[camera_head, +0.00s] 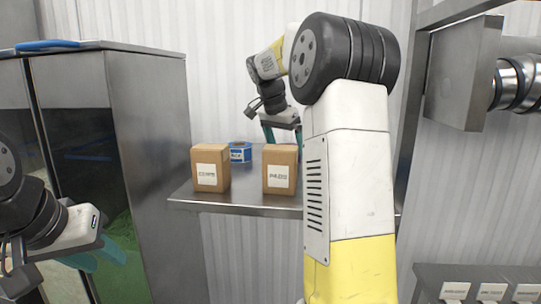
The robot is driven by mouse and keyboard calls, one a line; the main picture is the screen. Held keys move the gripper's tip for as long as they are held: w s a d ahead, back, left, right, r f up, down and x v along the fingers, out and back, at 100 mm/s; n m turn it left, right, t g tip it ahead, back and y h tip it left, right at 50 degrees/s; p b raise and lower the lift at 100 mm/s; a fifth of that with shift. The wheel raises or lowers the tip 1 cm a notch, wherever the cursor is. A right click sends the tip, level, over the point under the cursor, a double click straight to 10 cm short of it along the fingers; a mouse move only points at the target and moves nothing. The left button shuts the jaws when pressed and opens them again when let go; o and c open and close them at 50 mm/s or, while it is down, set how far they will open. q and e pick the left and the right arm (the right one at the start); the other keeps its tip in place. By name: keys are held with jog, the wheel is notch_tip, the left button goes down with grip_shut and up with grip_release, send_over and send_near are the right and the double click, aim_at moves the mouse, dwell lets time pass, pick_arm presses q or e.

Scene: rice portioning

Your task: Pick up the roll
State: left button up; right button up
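The roll (240,152), blue with a pale label, stands on the metal shelf (245,199) behind and between two cardboard boxes. Its lower left edge is close to the left box. My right gripper (282,137) is over the shelf, to the right of the roll and behind the right box. Its teal fingers are spread apart, with their lower ends partly hidden by that box.
The left box (210,169) and right box (279,170) stand at the shelf's front. A tall metal cabinet (150,170) is on the left, with a blue item (47,45) on top. Labelled bins (491,292) are at the lower right. My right arm covers the shelf's right part.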

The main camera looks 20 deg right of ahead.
jog(key=c, duration=1.6)
jog(key=shift+o, duration=0.2)
jog(key=shift+r, duration=0.15)
notch_tip(320, 180, up, 10)
jog(key=shift+f, duration=0.1)
